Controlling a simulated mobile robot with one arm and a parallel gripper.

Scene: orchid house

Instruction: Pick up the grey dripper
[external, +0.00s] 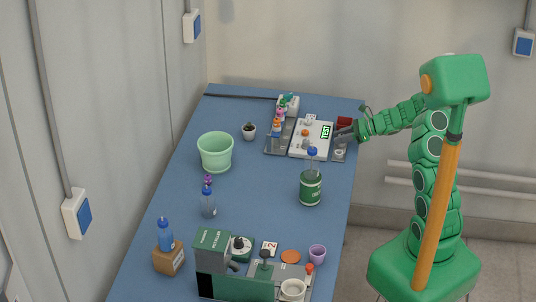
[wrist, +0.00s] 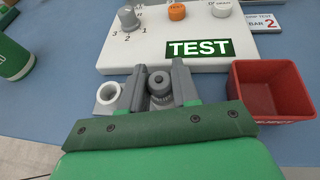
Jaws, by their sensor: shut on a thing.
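A small dark grey ribbed piece with a round top, which looks like the grey dripper (wrist: 160,88), sits between my fingers in the wrist view. My gripper (wrist: 160,76) is shut on it, one grey finger on each side. Its lower part is hidden by my gripper. In the external view my gripper (external: 344,133) reaches in over the right edge of the blue table, beside the white test panel; the dripper is too small to make out there.
A light grey block with a round hole (wrist: 109,94) lies just left of my fingers. A red open box (wrist: 268,92) stands close on the right. The white panel (wrist: 172,52) with knobs and TEST label is just ahead.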

